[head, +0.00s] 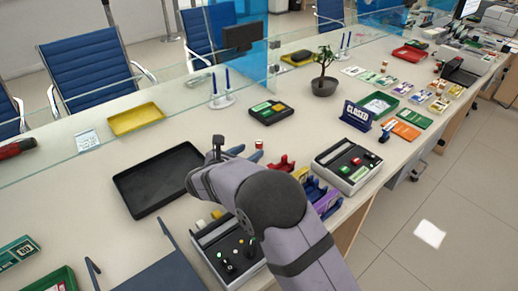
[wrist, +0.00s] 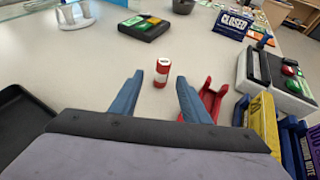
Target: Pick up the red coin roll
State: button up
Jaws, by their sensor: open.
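The red coin roll (wrist: 161,74) stands upright on the counter in the wrist view, a small red cylinder with a white band and pale top. In the head view it (head: 259,146) shows small just beyond my gripper. My gripper (wrist: 156,84) is open, its two blue fingers apart, with the roll seen in the gap between the fingertips. Whether the fingers reach around it or stop short of it, I cannot tell. Nothing is held.
A red holder (wrist: 208,98) stands close to the right finger, with yellow and blue holders beyond it. A black tray (head: 157,182) lies to the left. A green-and-black box (wrist: 142,27) and a CLOSED sign (wrist: 234,25) stand farther back. The counter around the roll's left is clear.

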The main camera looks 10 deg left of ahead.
aim_at(257, 146)
jog(key=x, duration=0.2)
jog(key=p+x, duration=0.1)
jog(key=x, duration=0.1)
jog(key=shift+d+r, duration=0.3)
jog(key=shift+w+d+f, duration=0.1)
jog(key=shift+w+f, duration=0.1)
jog(key=shift+w, duration=0.25)
jog(key=shift+c, duration=0.7)
grip_shut()
